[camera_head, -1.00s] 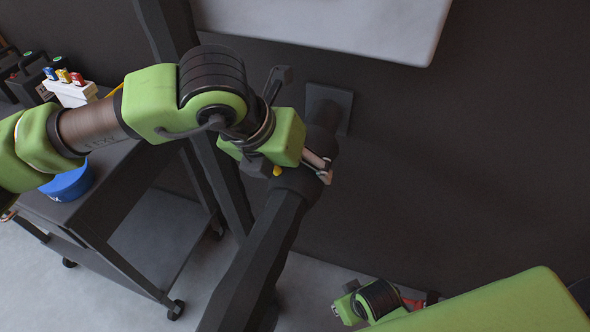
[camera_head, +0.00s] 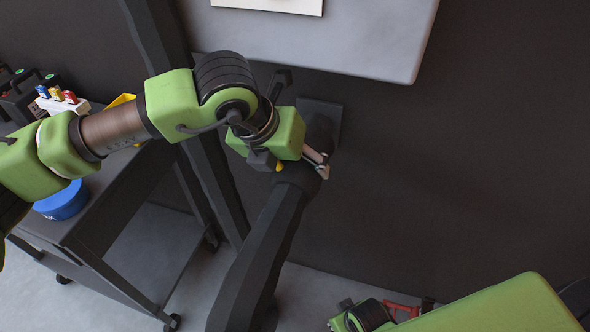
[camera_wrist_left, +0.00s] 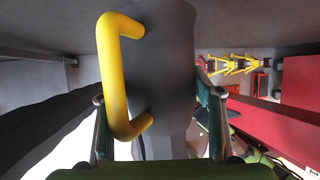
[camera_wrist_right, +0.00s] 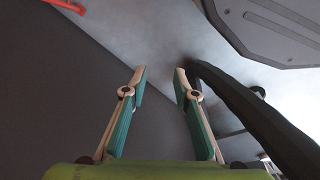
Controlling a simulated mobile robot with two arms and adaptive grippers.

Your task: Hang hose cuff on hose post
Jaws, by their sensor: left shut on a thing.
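The hose cuff (camera_wrist_left: 160,60) is a grey cylinder with a yellow handle (camera_wrist_left: 112,75), between my left fingers in the left wrist view. In the head view my left gripper (camera_head: 318,164) is shut on the cuff, at the upper end of the thick dark hose (camera_head: 258,255). The hose post (camera_head: 321,126) is a dark stub on a square wall plate, right behind the cuff. The dark parts overlap, so I cannot tell how far the cuff is around the post. In the right wrist view my right gripper (camera_wrist_right: 160,82) is open and empty.
A dark cart (camera_head: 100,215) with a blue round container (camera_head: 63,200) stands at left. A dark upright (camera_head: 200,150) rises beside my left arm. A pale panel (camera_head: 320,40) hangs on the wall above the post. The wall at right is bare.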

